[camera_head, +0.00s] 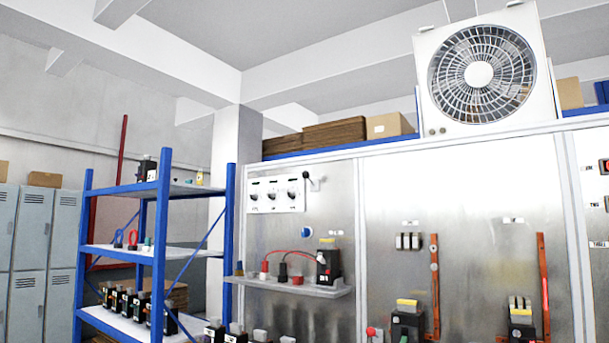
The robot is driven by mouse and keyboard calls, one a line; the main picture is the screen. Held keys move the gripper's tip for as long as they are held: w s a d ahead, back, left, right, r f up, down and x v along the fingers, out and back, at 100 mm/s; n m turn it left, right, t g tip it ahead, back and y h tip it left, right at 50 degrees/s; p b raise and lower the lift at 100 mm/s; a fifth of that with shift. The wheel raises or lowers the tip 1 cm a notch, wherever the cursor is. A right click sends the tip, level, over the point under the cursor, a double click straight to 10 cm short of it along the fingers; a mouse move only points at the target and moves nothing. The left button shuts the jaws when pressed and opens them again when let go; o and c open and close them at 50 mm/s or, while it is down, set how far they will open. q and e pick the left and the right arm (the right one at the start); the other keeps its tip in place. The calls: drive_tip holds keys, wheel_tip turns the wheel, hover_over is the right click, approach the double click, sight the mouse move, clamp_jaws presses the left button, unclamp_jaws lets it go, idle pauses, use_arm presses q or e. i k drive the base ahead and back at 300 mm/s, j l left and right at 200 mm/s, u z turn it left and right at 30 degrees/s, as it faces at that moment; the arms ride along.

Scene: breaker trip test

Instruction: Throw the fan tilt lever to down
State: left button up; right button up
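A white square fan (484,68) with a round grille is mounted on top of the metal cabinet wall at the upper right. A small lever with a dark round knob (307,175) sticks out from a pale bracket (316,184) on the left cabinet panel, just right of a white switch plate (276,196). The knob is up and to the left of the bracket. No readable label shows whether this is the fan tilt lever. Neither of my grippers is in view.
A blue shelf rack (163,240) stands left of the cabinet. A narrow ledge (296,289) below the switch plate holds a black breaker (328,266) and red and black plugs. More breakers (408,322) sit lower right. Grey lockers (32,225) line the left wall.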

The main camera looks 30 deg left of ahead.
sight(306, 174)
drive_tip(key=j+u, duration=0.15)
drive_tip(key=u, duration=0.25)
drive_tip(key=j+u, duration=0.15)
drive_tip(key=u, duration=0.25)
drive_tip(key=i+j+u, duration=0.1)
drive_tip(key=u, duration=0.25)
